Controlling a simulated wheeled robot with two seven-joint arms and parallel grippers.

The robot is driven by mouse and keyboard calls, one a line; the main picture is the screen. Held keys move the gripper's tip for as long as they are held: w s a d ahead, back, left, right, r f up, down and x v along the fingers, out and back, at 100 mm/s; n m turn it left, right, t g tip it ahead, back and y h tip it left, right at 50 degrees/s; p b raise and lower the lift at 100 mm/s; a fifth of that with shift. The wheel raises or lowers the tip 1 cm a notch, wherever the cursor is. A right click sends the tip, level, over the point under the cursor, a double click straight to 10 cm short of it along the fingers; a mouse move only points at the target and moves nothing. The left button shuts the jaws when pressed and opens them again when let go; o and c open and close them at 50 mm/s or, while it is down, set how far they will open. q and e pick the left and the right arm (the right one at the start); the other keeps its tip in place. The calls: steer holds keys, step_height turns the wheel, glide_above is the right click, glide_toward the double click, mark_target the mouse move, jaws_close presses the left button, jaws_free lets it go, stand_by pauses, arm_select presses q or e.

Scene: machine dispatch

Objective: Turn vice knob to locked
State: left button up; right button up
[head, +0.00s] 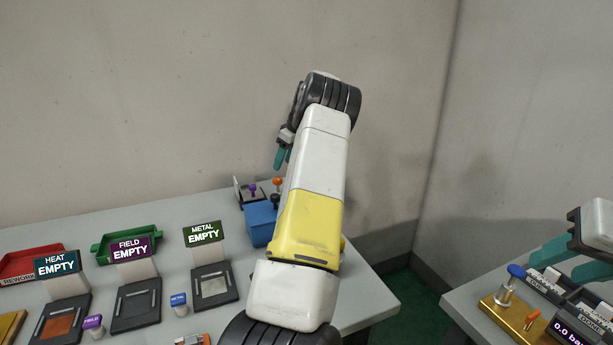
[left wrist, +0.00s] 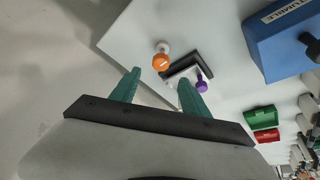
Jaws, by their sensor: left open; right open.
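No label in view names the vice knob, so I cannot tell which knob it is. An orange knob (head: 277,182) stands at the far end of the left table, and shows in the left wrist view (left wrist: 160,60). A purple knob (head: 252,189) is by a small black-edged fixture; it also shows in the left wrist view (left wrist: 201,86). My left gripper (head: 282,158) is open and empty above these knobs; its teal fingers (left wrist: 158,92) point toward them. My right gripper (head: 570,262) is open at the right edge, above the right table.
A blue box (head: 258,224) marked TUMBLE (left wrist: 285,40) is partly behind my left arm. A gold plate (head: 513,317) with a blue knob and orange lever sits on the right table. Labelled stations, a green tray (head: 128,246) and a red tray (head: 30,262) line the left table.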

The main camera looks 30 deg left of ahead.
mark_target(277, 178)
arm_select(q)
steer(key=x, duration=0.7)
steer(key=shift+f, duration=0.25)
jaws_close()
